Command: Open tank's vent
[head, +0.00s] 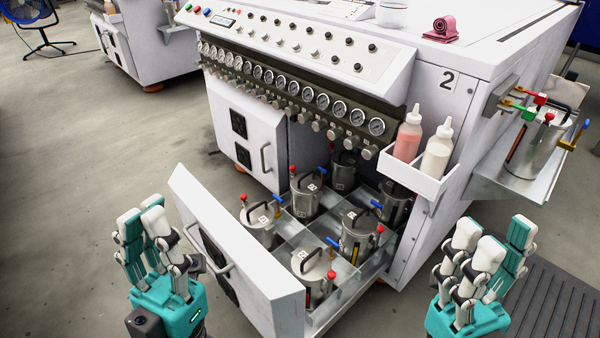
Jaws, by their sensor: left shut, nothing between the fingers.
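Several steel tanks with black lid handles stand in the open drawer (255,296), including a front tank (312,282), a left tank (259,226), a back tank (306,196) and a right tank (357,234). They carry small red knobs and blue levers; which fitting is the vent I cannot tell. Another steel tank (535,140) stands on the right side shelf, with red, green, blue and yellow fittings near it. My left gripper (146,218) is shut and empty, left of the drawer front. My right gripper (495,245) is raised right of the drawer, apart from the tanks; its opening is unclear.
The white machine (450,110) has a row of gauges above the drawer bay. A side bin (418,178) holds a pink bottle (408,135) and a cream bottle (437,150). The drawer front stands between my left gripper and the tanks.

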